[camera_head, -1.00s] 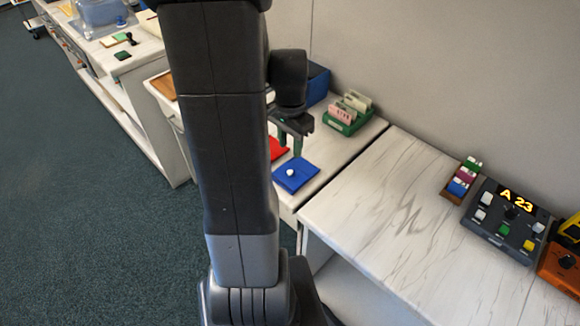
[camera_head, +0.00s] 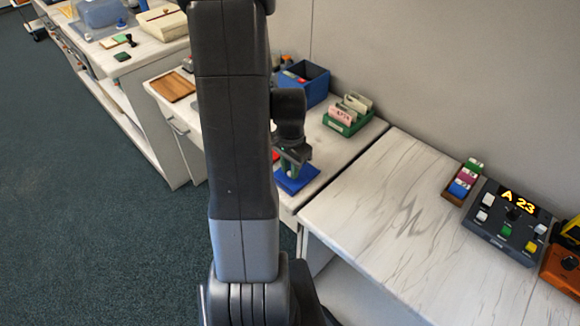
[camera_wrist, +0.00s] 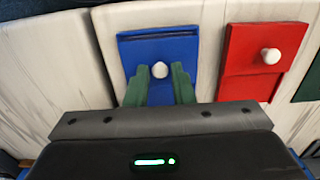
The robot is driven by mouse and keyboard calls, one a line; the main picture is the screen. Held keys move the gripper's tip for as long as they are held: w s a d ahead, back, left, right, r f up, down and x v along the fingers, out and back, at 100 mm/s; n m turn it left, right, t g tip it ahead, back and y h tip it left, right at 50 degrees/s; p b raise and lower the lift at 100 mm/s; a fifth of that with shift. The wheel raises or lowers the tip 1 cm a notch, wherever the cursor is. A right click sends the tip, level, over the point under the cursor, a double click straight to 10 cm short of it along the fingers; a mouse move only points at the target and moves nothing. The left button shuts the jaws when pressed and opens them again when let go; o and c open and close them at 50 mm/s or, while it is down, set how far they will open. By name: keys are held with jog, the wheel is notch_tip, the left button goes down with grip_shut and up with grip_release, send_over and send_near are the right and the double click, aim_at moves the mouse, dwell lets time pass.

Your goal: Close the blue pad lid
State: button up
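The blue pad lid (camera_wrist: 160,50) with a small white knob (camera_wrist: 160,70) lies below my gripper in the wrist view. It also shows in the head view (camera_head: 304,180), partly hidden by my gripper (camera_head: 290,168). My gripper's two green fingers (camera_wrist: 160,76) are apart in the wrist view, one on each side of the knob. I see nothing held between them. I cannot tell whether the fingers touch the lid.
A red pad (camera_wrist: 247,58) with its own white knob lies right of the blue one in the wrist view. A blue bin (camera_head: 312,88) and a green card holder (camera_head: 342,122) stand behind. A control box (camera_head: 505,222) stands at right; the near right worktop is mostly clear.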

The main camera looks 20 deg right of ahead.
aim_at(287, 179)
grip_shut()
jog(key=shift+a, duration=0.1)
jog(key=shift+s+a, duration=0.3)
jog(key=shift+a, duration=0.2)
jog(key=shift+o, duration=2.2)
grip_release()
jog(key=shift+r, duration=0.1)
notch_tip(287, 179, up, 14)
jog(key=shift+p, duration=0.45)
jog(key=shift+f, duration=0.25)
